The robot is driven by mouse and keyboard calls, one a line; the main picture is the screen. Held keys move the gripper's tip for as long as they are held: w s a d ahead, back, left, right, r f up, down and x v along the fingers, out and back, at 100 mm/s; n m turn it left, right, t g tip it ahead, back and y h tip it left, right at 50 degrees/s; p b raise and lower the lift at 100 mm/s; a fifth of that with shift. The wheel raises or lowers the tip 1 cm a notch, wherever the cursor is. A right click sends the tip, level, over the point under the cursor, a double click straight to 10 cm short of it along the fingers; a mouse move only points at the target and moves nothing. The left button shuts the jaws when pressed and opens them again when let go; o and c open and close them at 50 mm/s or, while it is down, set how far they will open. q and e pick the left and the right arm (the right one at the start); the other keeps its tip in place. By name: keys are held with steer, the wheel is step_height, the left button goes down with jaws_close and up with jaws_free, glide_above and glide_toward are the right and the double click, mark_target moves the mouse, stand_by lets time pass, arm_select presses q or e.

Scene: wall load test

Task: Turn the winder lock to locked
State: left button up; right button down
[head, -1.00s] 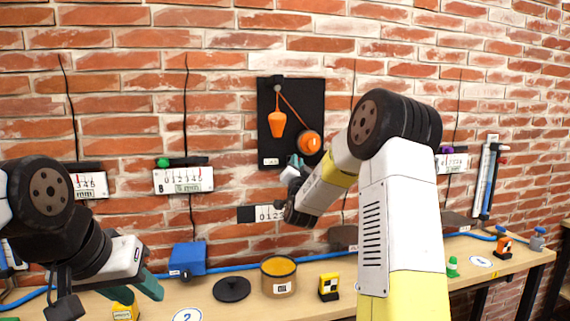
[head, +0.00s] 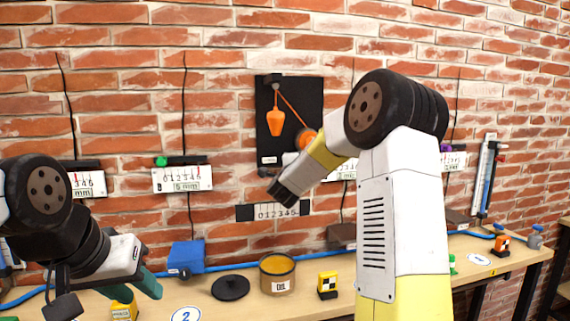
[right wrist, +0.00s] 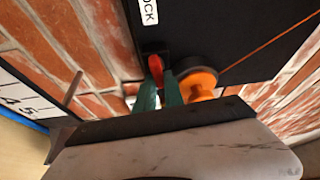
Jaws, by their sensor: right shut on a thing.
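The winder lock is a small red lever (right wrist: 156,66) under a white label reading "OCK" on the black wall board (right wrist: 190,25). My right gripper (right wrist: 160,88) is shut on the red lever, its green fingers on either side. The orange winder (right wrist: 198,84) is just right of the fingers; in the head view its top (head: 306,137) shows above my right arm. That arm hides the lever and the right fingertips there. My left gripper (head: 148,283) is low at the left, above the bench, clear of the board; its finger gap is not clear.
An orange plumb weight (head: 276,122) hangs on the board. A bench (head: 240,305) below carries a blue box (head: 187,257), a black lid (head: 231,288), an open tin (head: 278,274) and a yellow block (head: 328,284). Ruler scales (head: 183,179) hang along the brick wall.

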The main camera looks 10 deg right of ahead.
steer(key=shift+a+f+m, duration=0.3)
steer(key=shift+a+m, duration=0.05)
steer(key=shift+m, duration=0.05)
steer(key=shift+y, duration=0.3)
steer(key=c, duration=1.4)
jaws_free()
steer(key=shift+w+a+r, duration=0.1)
steer(key=shift+c, duration=0.2)
steer(key=shift+r, duration=0.1)
steer(key=v, duration=0.7)
steer(key=shift+s, duration=0.4)
